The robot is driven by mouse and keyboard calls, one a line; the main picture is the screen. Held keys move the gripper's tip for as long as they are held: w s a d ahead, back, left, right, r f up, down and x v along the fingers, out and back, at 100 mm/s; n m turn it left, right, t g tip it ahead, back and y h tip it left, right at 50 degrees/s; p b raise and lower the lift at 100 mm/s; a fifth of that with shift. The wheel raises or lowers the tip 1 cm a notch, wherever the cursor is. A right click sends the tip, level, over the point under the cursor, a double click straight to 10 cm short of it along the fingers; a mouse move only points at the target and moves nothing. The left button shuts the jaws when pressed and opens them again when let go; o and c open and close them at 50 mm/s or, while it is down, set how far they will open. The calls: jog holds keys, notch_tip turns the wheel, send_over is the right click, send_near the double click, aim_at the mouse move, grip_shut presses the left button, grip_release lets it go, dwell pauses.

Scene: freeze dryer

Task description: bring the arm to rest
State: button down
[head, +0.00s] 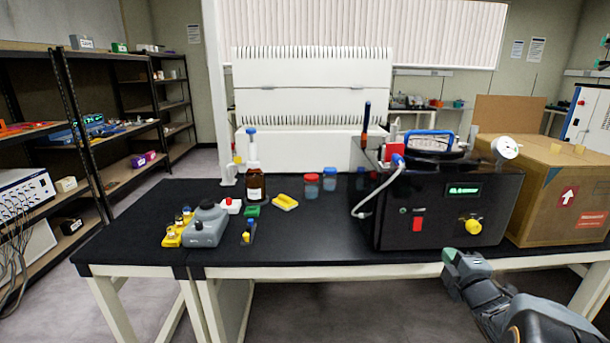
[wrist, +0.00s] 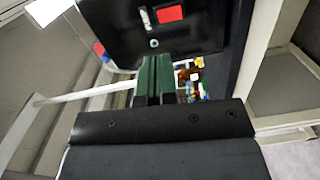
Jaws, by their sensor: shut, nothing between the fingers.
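My gripper (head: 449,256) is at the lower right of the head view, low in front of the table's front edge and below the freeze dryer. In the wrist view my gripper's green fingers (wrist: 154,78) are together, with nothing between them. The freeze dryer (head: 395,235) is a black box with a green display, a red switch and a yellow knob, standing on the table. Its dark front panel with the red switch also shows in the wrist view (wrist: 195,30), beyond my fingers. I cannot tell the exact gap between them.
The black table (head: 310,235) carries a grey device (head: 206,227), a brown bottle (head: 254,185), a yellow tray (head: 285,202) and two jars with red (head: 311,186) and blue (head: 330,181) lids. A cardboard box (head: 560,195) stands at the right. Shelves (head: 110,135) line the left.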

jog(key=s+d+f+m+g+h, duration=0.45)
jog(key=f+m+g, duration=0.2)
jog(key=m, duration=0.25)
jog(key=s+a+m+g+p, duration=0.3)
jog(key=m+g+p, duration=0.1)
jog(key=m, duration=0.1)
jog(key=s+a+r+g+y+p, duration=0.1)
jog(key=s+a+r+y+p, duration=0.2)
jog(key=a, duration=0.9)
jog(key=s+a+r+m+g+y+p, duration=0.1)
jog(key=s+a+r+g+y+p, duration=0.1)
jog(key=a+r+p, duration=0.7)
jog(key=s+a+r+y, duration=0.1)
jog(key=s+a+r, duration=0.1)
jog(key=a+r, duration=0.1)
jog(key=shift+a+r+m+y+p, duration=0.2)
jog(key=shift+r+m+y+p, duration=0.1)
jog(key=shift+r+y, duration=0.1)
jog(key=shift+g, duration=0.25)
